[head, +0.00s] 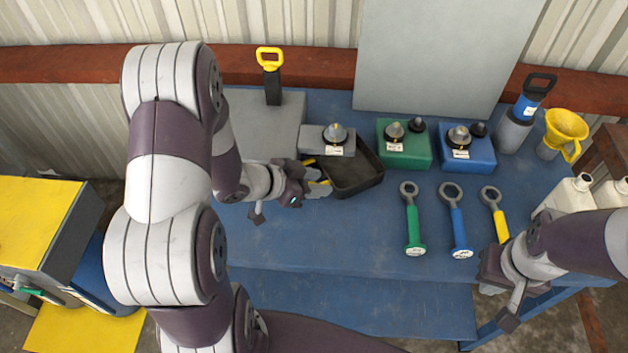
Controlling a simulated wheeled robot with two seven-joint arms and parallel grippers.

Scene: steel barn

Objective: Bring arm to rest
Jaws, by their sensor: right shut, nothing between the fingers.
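My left gripper (318,173) reaches in from the left over the blue workbench (330,240). Its yellow-tipped fingers are apart at the left end of a black tray (358,189). I cannot tell whether they touch the tray. My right gripper (491,270) is at the bench's front right, below the yellow-handled wrench (495,212). It is shut and empty, its fingertips mostly hidden by the hand.
Green (412,222) and blue (456,222) wrenches lie mid-bench. Behind stand grey, green (404,150) and blue (467,152) blocks with fittings. A yellow funnel (563,130) and white bottles (570,195) are at right. A yellow-topped cabinet (40,220) is at left.

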